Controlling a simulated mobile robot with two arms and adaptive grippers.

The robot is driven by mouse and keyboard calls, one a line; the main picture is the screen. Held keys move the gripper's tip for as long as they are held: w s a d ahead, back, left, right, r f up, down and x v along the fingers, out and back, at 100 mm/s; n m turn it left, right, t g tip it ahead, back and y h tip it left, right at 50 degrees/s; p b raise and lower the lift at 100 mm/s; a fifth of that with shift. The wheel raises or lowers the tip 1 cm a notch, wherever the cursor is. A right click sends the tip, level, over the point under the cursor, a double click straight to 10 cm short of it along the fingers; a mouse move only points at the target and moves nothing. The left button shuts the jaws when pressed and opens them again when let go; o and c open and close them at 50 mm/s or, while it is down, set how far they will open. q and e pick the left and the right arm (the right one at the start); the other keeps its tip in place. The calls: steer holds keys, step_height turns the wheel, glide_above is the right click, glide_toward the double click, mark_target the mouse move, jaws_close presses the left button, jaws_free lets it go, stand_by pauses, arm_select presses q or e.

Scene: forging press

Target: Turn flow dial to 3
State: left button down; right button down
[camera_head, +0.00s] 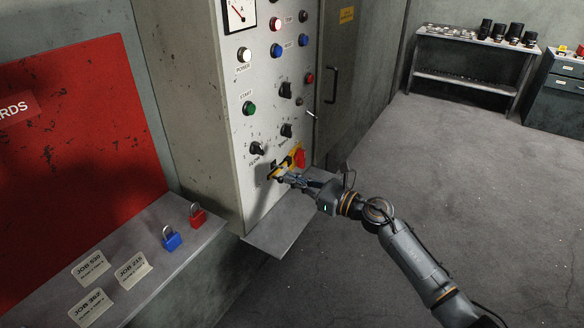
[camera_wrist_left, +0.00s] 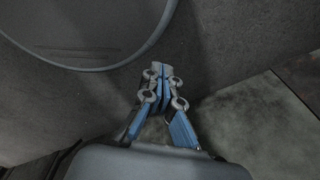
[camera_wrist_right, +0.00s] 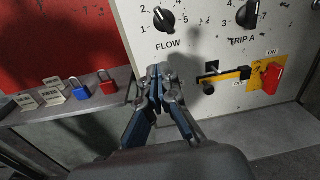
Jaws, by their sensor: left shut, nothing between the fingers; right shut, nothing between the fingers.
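The black flow dial (camera_head: 257,148) is on the pale control panel (camera_head: 262,95), low on its left side. In the right wrist view, the flow dial (camera_wrist_right: 164,19) shows above the label FLOW, with numbers around it and a pale mark toward its upper left. Its exact setting is hard to read. My right gripper (camera_head: 281,178) is shut and empty, below and a little right of the dial in the head view. In its wrist view, the closed fingertips (camera_wrist_right: 160,74) show below the dial, apart from it. My left gripper (camera_wrist_left: 158,78) is shut and empty, away from the panel.
The TRIP A dial (camera_wrist_right: 247,14) is right of the flow dial. A red switch handle (camera_wrist_right: 271,78) on a yellow plate is lower right, close to my right gripper. A blue padlock (camera_head: 171,238) and red padlock (camera_head: 197,215) are on the ledge at left.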

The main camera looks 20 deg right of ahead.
mark_target(259, 149)
steer(key=w+a+r+n, duration=0.1)
steer(key=w+a, duration=0.1)
steer(key=w+a+r+n, duration=0.1)
steer(key=w+a, duration=0.1)
steer(key=w+a+r+n+b, duration=0.1)
steer(key=w+a+r+n, duration=0.1)
steer(key=shift+w+a+g+y, duration=0.25)
steer(key=shift+a+g+y, duration=0.05)
arm_select(q)
steer(key=shift+s+a+f, duration=0.5)
steer(key=shift+a, duration=0.1)
arm_select(e)
steer(key=shift+a+r, duration=0.1)
arm_select(q)
steer(key=shift+d, duration=0.1)
stand_by(0.5)
steer(key=shift+f+b, duration=0.4)
arm_select(e)
steer(key=shift+w+d+r, duration=0.3)
steer(key=shift+w+d, duration=0.15)
steer(key=shift+d, duration=0.1)
stand_by(0.4)
